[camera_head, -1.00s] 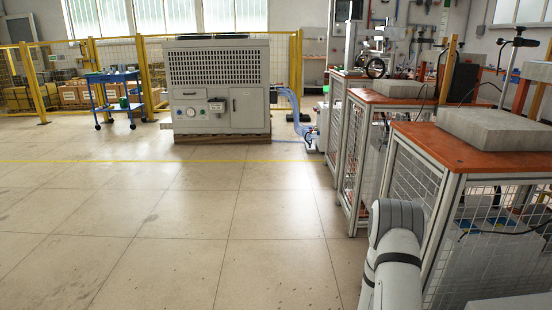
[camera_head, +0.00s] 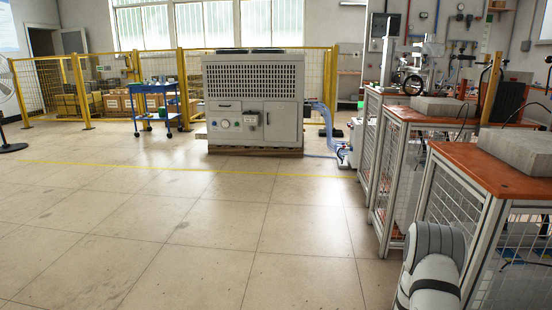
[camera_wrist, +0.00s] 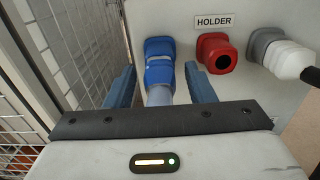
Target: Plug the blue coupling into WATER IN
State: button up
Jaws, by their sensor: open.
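In the wrist view the blue coupling (camera_wrist: 159,72) sits at a blue socket (camera_wrist: 159,47) on a light panel marked HOLDER (camera_wrist: 214,21). A pale hose (camera_wrist: 159,95) runs from the coupling back toward my gripper. My gripper (camera_wrist: 161,67) is open, with one dark blue finger on each side of the coupling. I see a gap beside the right finger; I cannot tell whether the left one touches. My gripper is out of the head view. No WATER IN label is readable in either view.
Beside the blue socket are an empty red socket (camera_wrist: 215,54) and a grey socket with a white coupling (camera_wrist: 290,57). Wire mesh (camera_wrist: 75,45) stands left of my gripper. In the head view a grey cabinet (camera_head: 253,100) has bluish hoses (camera_head: 323,118). Orange-topped tables (camera_head: 500,172) line the right; the middle floor is open.

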grip_shut()
dwell(0.4)
jog(key=shift+w+a, duration=0.15)
jog(key=shift+a, duration=1.35)
jog(key=shift+w+a, duration=0.15)
jog(key=shift+a, duration=1.3)
jog(key=shift+f, duration=0.1)
